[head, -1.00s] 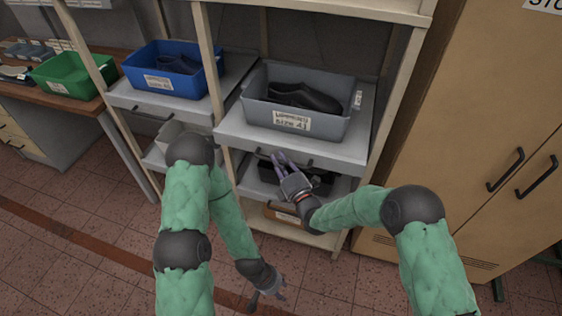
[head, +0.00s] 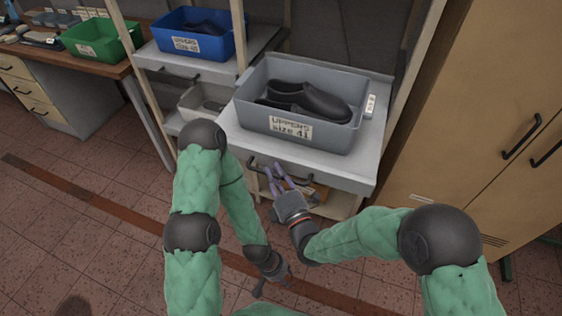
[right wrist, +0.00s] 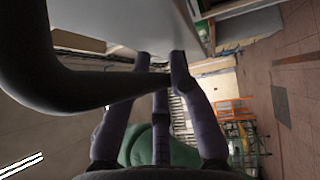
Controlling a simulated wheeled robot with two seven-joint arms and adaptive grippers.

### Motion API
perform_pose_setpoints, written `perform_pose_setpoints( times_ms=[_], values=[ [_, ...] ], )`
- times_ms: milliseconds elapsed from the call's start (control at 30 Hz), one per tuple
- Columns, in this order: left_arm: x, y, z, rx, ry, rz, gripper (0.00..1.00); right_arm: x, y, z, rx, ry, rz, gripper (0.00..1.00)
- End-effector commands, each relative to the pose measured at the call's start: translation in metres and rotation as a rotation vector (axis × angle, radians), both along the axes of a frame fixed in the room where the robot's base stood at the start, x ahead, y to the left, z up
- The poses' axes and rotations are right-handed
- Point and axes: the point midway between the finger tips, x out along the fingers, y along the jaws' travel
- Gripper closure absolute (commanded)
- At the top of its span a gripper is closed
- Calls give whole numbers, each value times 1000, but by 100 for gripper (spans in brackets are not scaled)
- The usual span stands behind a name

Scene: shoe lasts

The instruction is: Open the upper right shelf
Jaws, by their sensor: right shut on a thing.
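The upper right shelf (head: 335,176) is a light grey pull-out board, standing out from the rack towards me in the head view. It bears a grey bin (head: 300,133) labelled uppers size 41, with dark shoes inside. My right gripper (head: 275,174) is shut on the dark handle (head: 317,188) at the shelf's front. In the right wrist view the handle (right wrist: 85,92) runs as a dark bar between the fingers (right wrist: 160,75). My left gripper (head: 273,289) hangs low over the floor, empty, its fingers apart.
A blue bin (head: 198,40) stands on the neighbouring shelf at left, above a pale bin (head: 204,103). A green bin (head: 98,38) is on the wooden desk. A tan cabinet (head: 490,110) stands close on the right. The tiled floor at left is clear.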

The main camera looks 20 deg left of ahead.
Motion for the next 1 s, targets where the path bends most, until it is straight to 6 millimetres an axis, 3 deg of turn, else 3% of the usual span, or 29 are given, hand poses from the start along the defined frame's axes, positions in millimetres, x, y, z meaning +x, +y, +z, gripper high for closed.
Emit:
perform_pose_setpoints(
  times_ms=[200, 667, 700, 1000],
  values=[
    [0, 0, -1, 0, 0, 0, 60, -19, 0, -3, -6, 3, 0, 100],
    [0, 0, -1, 0, 1, 0, 60, -22, 0, -3, -5, 4, -2, 100],
    [0, 0, -1, 0, 1, 0, 60, -22, 0, -3, -5, 4, -2, 68],
    [0, 0, -1, 0, 0, 0, 60, -22, 0, -1, -2, 2, 0, 68]
  ],
)
